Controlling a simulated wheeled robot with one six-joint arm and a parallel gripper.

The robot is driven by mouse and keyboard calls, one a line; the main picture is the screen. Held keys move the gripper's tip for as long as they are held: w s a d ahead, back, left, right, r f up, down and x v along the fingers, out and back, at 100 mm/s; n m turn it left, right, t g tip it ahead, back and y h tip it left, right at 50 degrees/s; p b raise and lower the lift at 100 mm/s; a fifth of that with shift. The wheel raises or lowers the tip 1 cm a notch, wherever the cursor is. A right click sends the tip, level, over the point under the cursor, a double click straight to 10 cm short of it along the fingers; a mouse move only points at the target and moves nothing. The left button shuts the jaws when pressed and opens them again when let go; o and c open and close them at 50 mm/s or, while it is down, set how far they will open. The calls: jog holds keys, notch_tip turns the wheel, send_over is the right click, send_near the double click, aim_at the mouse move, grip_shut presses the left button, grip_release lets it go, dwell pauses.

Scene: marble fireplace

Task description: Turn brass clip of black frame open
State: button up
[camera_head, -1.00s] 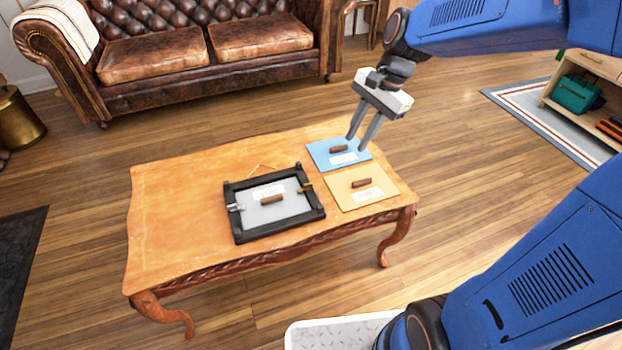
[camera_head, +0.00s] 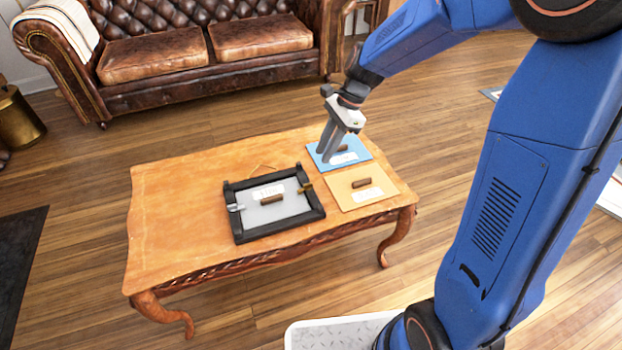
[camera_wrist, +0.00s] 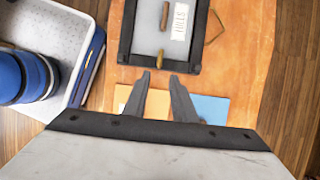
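The black frame (camera_head: 274,235) lies flat on the wooden table, around a grey panel (camera_head: 290,208) with a brown handle and a white label. The brass clip (camera_head: 306,187) sits on the frame's right bar, pointing across it toward the panel. It also shows in the wrist view (camera_wrist: 160,60), just ahead of my fingertips. A silver clip (camera_head: 236,207) is on the left bar. My gripper (camera_head: 326,159) is open and empty, above the blue panel, right of and behind the brass clip. In the wrist view both fingers (camera_wrist: 160,79) are apart, with nothing between them.
A blue panel (camera_head: 351,157) and a yellow panel (camera_head: 345,197), each with a brown handle and label, lie on the table (camera_head: 180,215) right of the frame. The table's left part is clear. A leather sofa (camera_head: 160,60) stands behind.

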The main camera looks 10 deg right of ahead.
aim_at(311, 183)
jog(key=x, duration=1.1)
jog(key=shift+a+f, duration=0.15)
jog(key=shift+f, duration=0.1)
grip_shut()
